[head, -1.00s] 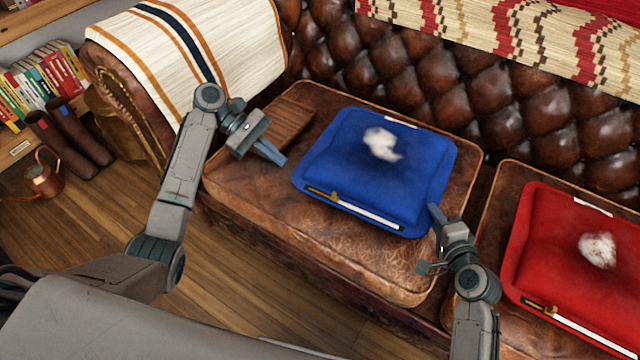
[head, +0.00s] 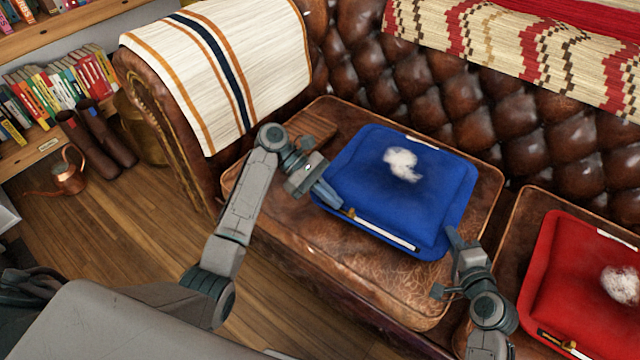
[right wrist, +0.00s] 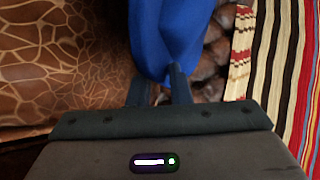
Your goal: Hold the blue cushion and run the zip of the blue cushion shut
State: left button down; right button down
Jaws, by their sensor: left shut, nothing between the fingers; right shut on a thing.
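The blue cushion (head: 400,205) lies flat on the brown leather seat, with a white fluffy tuft on top. Its zip (head: 385,233) runs along the front edge as a white strip, with a brass-coloured pull (head: 349,213) at the strip's left end. My left gripper (head: 337,204) is shut and empty at the cushion's front left corner, close to the pull; I cannot tell whether it touches the cushion. My right gripper (head: 452,236) is shut on the cushion's front right corner; in the right wrist view its fingers (right wrist: 162,88) close on the blue cloth (right wrist: 170,35).
A red cushion (head: 585,275) with its own tuft and zip lies on the right seat. A striped throw (head: 220,70) covers the left armrest. The tufted backrest (head: 450,95) stands behind. Bare leather (head: 300,240) lies in front of the blue cushion.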

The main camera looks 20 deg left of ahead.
aim_at(354, 211)
pick_arm(q)
jog(key=shift+s+d, duration=0.25)
jog(key=shift+d, duration=0.65)
pick_arm(e)
jog(key=shift+f, duration=0.1)
pick_arm(q)
jog(key=d, duration=0.2)
jog(key=s+d, duration=0.1)
jog(key=d, duration=0.1)
jog(key=shift+d, duration=0.1)
